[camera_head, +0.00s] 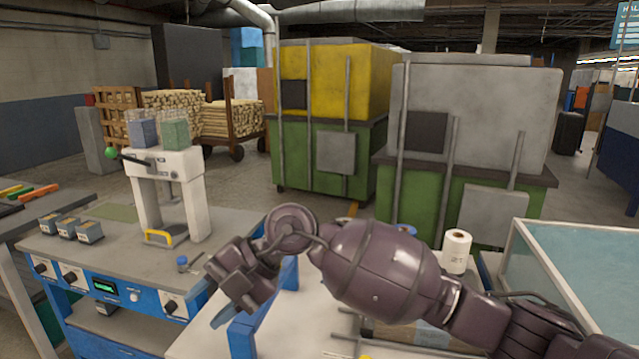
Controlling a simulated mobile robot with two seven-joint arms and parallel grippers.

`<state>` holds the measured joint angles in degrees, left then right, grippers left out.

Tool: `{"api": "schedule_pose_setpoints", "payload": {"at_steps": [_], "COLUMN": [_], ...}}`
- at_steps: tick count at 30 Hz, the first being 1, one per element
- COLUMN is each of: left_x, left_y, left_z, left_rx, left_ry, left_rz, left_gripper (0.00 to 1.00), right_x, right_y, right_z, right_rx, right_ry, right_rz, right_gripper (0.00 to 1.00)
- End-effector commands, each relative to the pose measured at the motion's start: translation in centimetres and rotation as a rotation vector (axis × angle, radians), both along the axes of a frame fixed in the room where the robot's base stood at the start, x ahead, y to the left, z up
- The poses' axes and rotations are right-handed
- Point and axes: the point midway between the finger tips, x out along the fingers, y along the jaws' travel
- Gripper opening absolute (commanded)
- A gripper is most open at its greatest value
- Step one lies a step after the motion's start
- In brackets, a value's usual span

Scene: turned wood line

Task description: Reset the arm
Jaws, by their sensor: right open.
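My right arm comes in from the right across the lower middle of the head view, with dark purple-brown links. Its gripper (228,287) is at the left end of the arm, turned down and to the left. It is open, and I see nothing held in it. It appears in front of the right end of the grey-topped bench (115,254); the height above the bench is hard to tell. My left gripper is not in view.
A white press (165,178) with a green-knobbed lever stands on the bench, with small grey boxes (68,228) to its left. A white roll (456,250) and a glass-topped case (570,262) are at right. Green and yellow machines (328,150) stand behind.

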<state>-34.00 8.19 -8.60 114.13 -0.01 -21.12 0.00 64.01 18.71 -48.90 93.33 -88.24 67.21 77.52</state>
Motion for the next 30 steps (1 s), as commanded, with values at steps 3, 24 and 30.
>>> {"api": "schedule_pose_setpoints", "payload": {"at_steps": [3, 24, 30], "left_x": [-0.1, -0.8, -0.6], "left_y": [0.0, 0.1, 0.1], "left_z": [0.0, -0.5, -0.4], "left_rx": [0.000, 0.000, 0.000], "left_ry": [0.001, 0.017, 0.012], "left_rz": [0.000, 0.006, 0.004], "left_gripper": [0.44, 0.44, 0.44], "right_x": [-1.8, 3.9, 4.0], "right_y": [0.6, -16.9, -25.4], "right_z": [1.0, 2.7, -3.6], "right_rx": [0.274, 1.380, 1.376], "right_ry": [0.093, 0.432, 0.510], "right_rz": [-0.017, -1.083, -1.571], "right_gripper": [0.44, 0.44, 0.44]}}
